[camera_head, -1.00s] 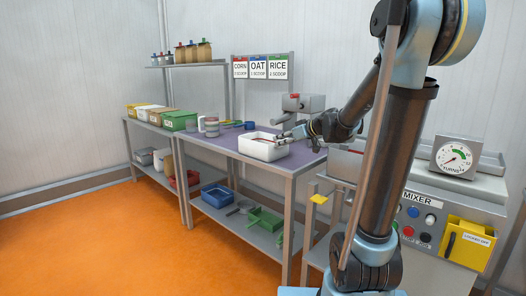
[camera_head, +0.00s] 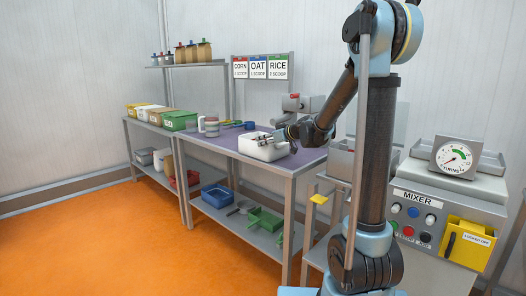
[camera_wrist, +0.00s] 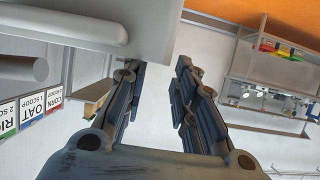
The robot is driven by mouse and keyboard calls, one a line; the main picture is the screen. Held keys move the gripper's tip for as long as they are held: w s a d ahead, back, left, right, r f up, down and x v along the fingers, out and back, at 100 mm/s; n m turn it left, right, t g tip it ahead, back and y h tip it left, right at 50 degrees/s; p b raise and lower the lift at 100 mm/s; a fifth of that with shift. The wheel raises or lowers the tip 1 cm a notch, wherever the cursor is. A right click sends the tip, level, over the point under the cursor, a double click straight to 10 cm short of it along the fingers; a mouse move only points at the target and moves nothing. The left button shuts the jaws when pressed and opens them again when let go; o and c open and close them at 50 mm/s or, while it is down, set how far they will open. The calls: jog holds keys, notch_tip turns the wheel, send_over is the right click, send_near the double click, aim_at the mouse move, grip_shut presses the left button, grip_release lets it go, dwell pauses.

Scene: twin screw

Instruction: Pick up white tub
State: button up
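The white tub (camera_head: 262,151) stands upright on the purple top of the table, near its front edge. In the wrist view a pale wall and rim of the tub (camera_wrist: 90,30) fill the top left, close to the fingers. My gripper (camera_head: 268,139) is at the tub's right rim in the head view. In the wrist view my gripper (camera_wrist: 157,67) has its two fingers apart with nothing clearly held between them. The left finger's tip is partly hidden by the tub. I cannot tell whether a finger touches the tub.
A grey machine (camera_head: 300,105) stands behind the tub on the right. Grey-white cups (camera_head: 211,127) and coloured scoops (camera_head: 243,125) lie to the left. Signs (camera_head: 260,67) stand at the back. A blue bin (camera_head: 216,195) and green item (camera_head: 263,219) are on the lower shelf. The mixer (camera_head: 440,215) is at right.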

aim_at(254, 142)
jog(key=shift+x, duration=3.65)
jog(key=shift+r, duration=0.25)
grip_shut()
